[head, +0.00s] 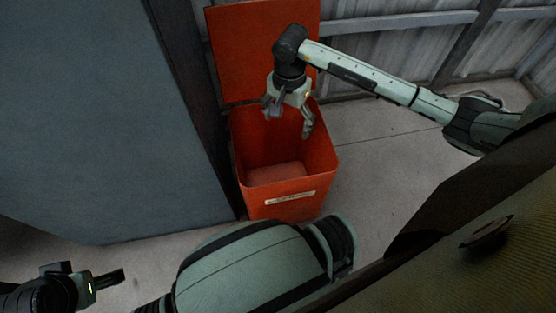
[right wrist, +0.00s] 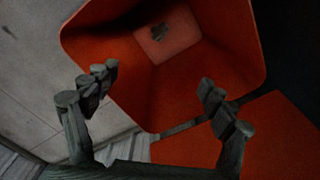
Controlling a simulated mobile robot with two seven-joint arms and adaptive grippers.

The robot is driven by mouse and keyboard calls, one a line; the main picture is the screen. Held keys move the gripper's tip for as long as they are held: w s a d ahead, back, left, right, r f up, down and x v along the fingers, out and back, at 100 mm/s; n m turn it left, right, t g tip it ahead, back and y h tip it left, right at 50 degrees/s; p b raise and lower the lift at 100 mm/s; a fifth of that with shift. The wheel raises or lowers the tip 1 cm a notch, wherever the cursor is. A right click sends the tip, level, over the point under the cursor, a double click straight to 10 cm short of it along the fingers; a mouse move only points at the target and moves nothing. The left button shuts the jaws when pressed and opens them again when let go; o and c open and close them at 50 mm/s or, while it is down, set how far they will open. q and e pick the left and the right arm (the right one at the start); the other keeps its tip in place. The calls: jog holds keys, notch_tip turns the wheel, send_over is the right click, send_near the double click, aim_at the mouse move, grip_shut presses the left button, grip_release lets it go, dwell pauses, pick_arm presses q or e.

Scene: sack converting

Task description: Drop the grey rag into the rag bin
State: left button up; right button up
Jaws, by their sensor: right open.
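The rag bin (head: 322,160) is an orange-red box with its lid (head: 262,50) up at the back and a pale label on its front. My right gripper (head: 288,119) points down over the bin's opening, fingers apart and empty. In the right wrist view the open right gripper (right wrist: 158,82) faces the bin's interior (right wrist: 185,72).
A large blue-grey panel (head: 95,110) stands close to the left of the bin. A corrugated wall (head: 400,55) runs behind. The concrete floor (head: 385,160) right of the bin is clear. A dark yellowish surface (head: 490,240) fills the lower right.

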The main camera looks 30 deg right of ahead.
notch_tip(320, 180, up, 7)
jog(key=shift+r, duration=0.15)
dwell(0.5)
